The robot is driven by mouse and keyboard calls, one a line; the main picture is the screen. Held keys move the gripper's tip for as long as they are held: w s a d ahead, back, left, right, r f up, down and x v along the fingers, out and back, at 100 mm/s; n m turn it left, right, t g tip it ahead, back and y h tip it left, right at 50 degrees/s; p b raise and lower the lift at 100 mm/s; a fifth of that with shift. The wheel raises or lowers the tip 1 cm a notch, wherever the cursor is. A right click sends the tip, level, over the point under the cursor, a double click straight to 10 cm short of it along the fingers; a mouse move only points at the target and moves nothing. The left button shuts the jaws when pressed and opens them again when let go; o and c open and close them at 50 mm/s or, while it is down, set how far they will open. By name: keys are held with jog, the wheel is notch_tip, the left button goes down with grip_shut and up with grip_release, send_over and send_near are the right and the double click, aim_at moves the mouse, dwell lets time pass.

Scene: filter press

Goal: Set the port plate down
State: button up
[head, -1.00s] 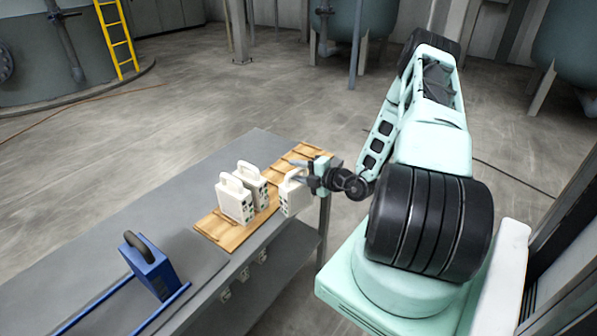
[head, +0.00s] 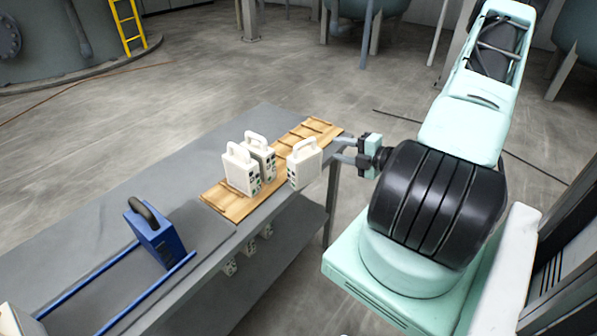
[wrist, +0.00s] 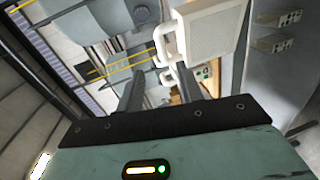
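A white port plate (head: 304,164) with a loop handle on top stands upright at the front edge of the slatted wooden rack (head: 222,203). The contact under its base is hard to make out. In the wrist view the plate (wrist: 217,38) is ahead, beyond the fingertips and to the right. My gripper (head: 342,150) is just right of the plate in the head view, with a small gap. In the wrist view its two fingers (wrist: 160,78) are apart, with nothing held between them.
Two more white plates (head: 240,168) (head: 261,157) stand close together on the rack, left of the first. A blue handled block (head: 156,235) sits on blue rails at the bench's left. The rack's far right is clear.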

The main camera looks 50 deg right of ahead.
jog(key=w+a+r+n+g+y, duration=0.3)
jog(key=a+r+n+g+y, duration=0.15)
jog(key=a+n, duration=0.5)
jog(key=w+a+r+n+g+y, duration=0.3)
jog(key=a+n+y, duration=0.4)
jog(key=a, duration=0.4)
jog(key=s+a+r+m+g+h, duration=0.4)
jog(key=s+a+m+h, duration=0.2)
jog(key=a+m, duration=0.6)
jog(key=s+a+r+m+g+h, duration=0.3)
jog(key=s+a+m+h, duration=0.3)
jog(key=s+a+m, duration=0.5)
jog(key=a+m+g, duration=0.1)
jog(key=m, duration=0.2)
jog(key=shift+a+r+m, duration=0.3)
jog(key=shift+r+m, duration=0.05)
jog(key=shift+r, duration=0.05)
